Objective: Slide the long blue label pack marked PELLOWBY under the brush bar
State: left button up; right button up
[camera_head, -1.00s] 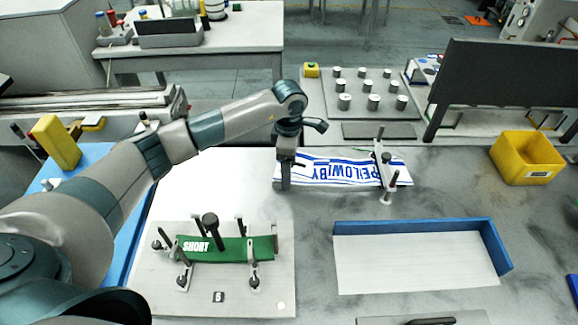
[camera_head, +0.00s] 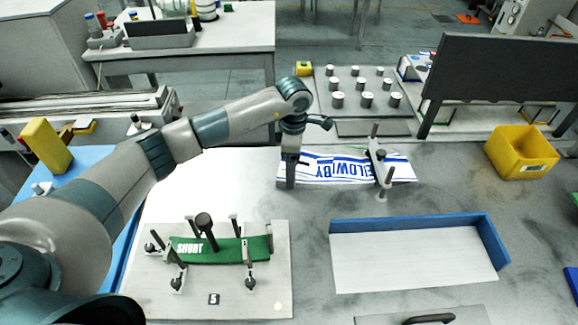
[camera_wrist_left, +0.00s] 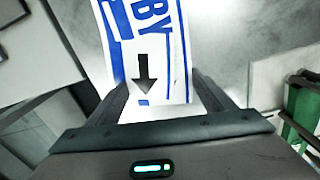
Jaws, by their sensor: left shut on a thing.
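The long label pack (camera_head: 335,170), white with blue stripes and blue lettering, lies flat on the grey table in the head view. Its lettering reads upside down and is partly hidden by the brush bar (camera_head: 378,160), a short grey bar on posts. The pack's right end shows beyond the bar. My left gripper (camera_head: 290,181) is shut on the pack's left end. In the left wrist view the pack (camera_wrist_left: 150,45) runs up from between the fingers of my left gripper (camera_wrist_left: 165,95), with a black arrow pointing towards me. My right gripper is not in view.
A green SHORT pack (camera_head: 220,250) sits among posts on a pale plate at front left. A blue-edged white tray (camera_head: 410,262) lies in front of the bar to the right. A yellow bin (camera_head: 522,153) stands far right.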

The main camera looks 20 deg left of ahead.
aim_at(332, 168)
pick_arm(q)
jog(key=shift+w+d+b, duration=0.3)
jog(key=shift+d+b, duration=0.05)
jog(key=shift+d, duration=0.4)
jog(key=shift+w+d+b, duration=0.35)
jog(key=shift+d+b, duration=0.05)
jog(key=shift+d, duration=0.3)
jog(key=shift+w+d+b, duration=0.3)
jog(key=shift+d+b, duration=0.05)
jog(key=shift+d, duration=0.4)
jog(key=shift+w+d+b, duration=0.4)
jog(key=shift+d+b, duration=0.2)
jog(key=shift+d, duration=0.4)
jog(key=shift+w+d+b, duration=0.45)
jog(key=shift+d+b, duration=0.15)
jog(key=shift+d, duration=0.4)
jog(key=shift+w+d+b, duration=0.4)
jog(key=shift+d+b, duration=0.2)
jog(key=shift+d, duration=0.4)
jog(key=o, duration=1.8)
